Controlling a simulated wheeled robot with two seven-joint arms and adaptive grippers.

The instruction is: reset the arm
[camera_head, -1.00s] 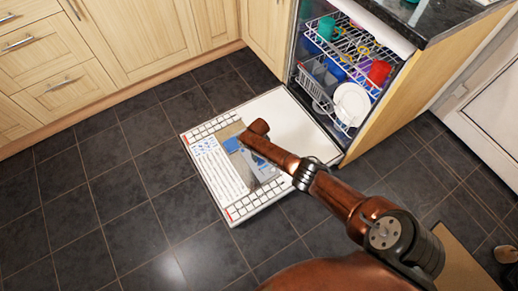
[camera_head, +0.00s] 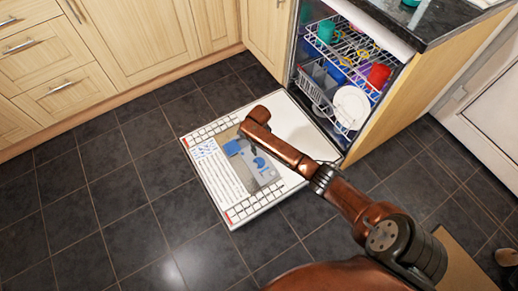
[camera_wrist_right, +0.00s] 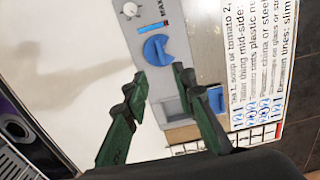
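My right arm (camera_head: 290,157) reaches in from the lower right of the head view, and its end is over the open dishwasher door (camera_head: 290,115). My right gripper (camera_wrist_right: 164,84) shows in the right wrist view with two dark green fingers apart and nothing between them. It is above the door's detergent dispenser (camera_wrist_right: 165,70), which has a blue knob. In the head view the fingers cannot be made out. My left gripper is not in view.
The dishwasher racks (camera_head: 345,55) hold a white plate (camera_head: 350,106), a red cup (camera_head: 378,75) and a green cup (camera_head: 327,31). Wooden cabinets (camera_head: 130,40) line the back left. A dark counter (camera_head: 440,20) is at upper right. The tiled floor (camera_head: 100,220) at left is clear.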

